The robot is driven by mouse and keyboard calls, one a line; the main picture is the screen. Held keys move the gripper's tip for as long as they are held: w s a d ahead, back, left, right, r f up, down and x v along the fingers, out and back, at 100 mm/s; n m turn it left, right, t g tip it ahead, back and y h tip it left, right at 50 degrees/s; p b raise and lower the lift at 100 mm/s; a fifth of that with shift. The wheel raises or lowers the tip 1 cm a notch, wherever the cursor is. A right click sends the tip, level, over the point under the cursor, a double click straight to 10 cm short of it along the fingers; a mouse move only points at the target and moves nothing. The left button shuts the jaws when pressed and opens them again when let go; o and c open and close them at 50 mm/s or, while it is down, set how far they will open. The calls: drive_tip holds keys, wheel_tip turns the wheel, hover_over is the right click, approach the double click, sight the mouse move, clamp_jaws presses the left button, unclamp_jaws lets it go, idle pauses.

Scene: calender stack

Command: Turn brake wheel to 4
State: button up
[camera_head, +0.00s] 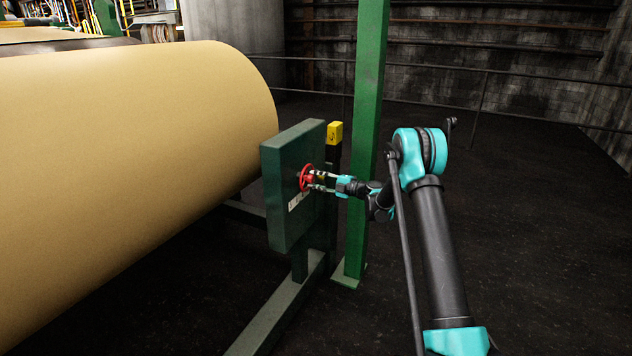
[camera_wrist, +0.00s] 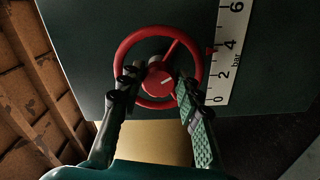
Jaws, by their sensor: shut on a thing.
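The red brake wheel (camera_head: 306,177) is mounted on the face of a dark green box (camera_head: 287,190). In the wrist view my gripper (camera_wrist: 157,80) is shut on the wheel, one finger on each side of the hub; the fingers hide parts of the rim. A white bar scale (camera_wrist: 223,60) marked 0, 2, 4, 6 stands right of the wheel. Its small red pointer (camera_wrist: 211,51) sits between 2 and 4, closer to 4.
A large tan roll (camera_head: 130,150) lies left of the box. A green post (camera_head: 366,130) stands close behind my wrist, and a yellow-topped black post (camera_head: 335,133) stands beside the box. The dark floor (camera_head: 540,220) at right is clear, with a railing at the back.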

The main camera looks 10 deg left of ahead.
drive_tip(key=shift+n, duration=0.4)
drive_tip(key=o, duration=1.2)
drive_tip(key=shift+c, duration=0.2)
drive_tip(key=v, duration=1.2)
